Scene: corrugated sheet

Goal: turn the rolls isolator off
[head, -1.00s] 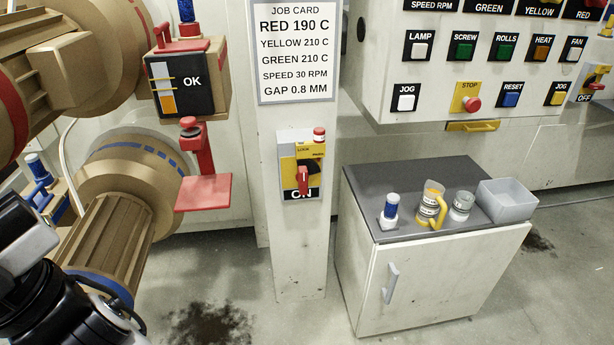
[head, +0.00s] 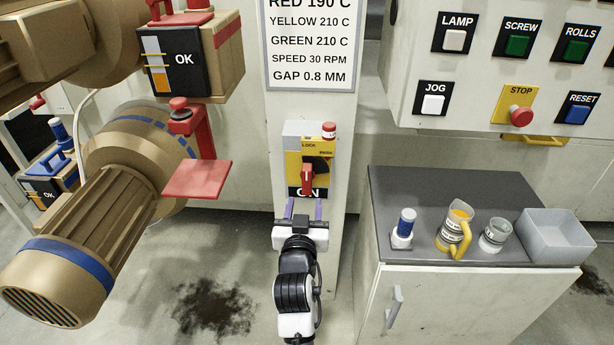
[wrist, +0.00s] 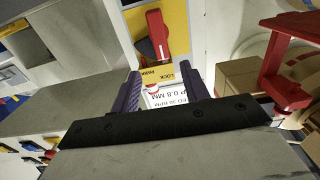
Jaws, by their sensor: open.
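An isolator with a yellow plate (head: 296,167) is mounted on the pale post in the head view. Its red handle (head: 307,180) hangs down over the black ON label (head: 295,192). No rolls name is readable on it. In the wrist view the red handle (wrist: 156,35) and the yellow plate (wrist: 177,30) lie just beyond the fingertips. My gripper (head: 304,207) is just below the handle in the head view, its purple fingers apart. In the wrist view my gripper (wrist: 160,76) is empty, with a gap between its fingertips and the handle.
A job card (head: 310,50) is fixed above the isolator. A red bracket (head: 197,175) sticks out to the left. A cabinet (head: 470,300) stands right, carrying a yellow-handled jug (head: 453,232) and a clear bin (head: 556,238). A button panel (head: 480,65) hangs above it.

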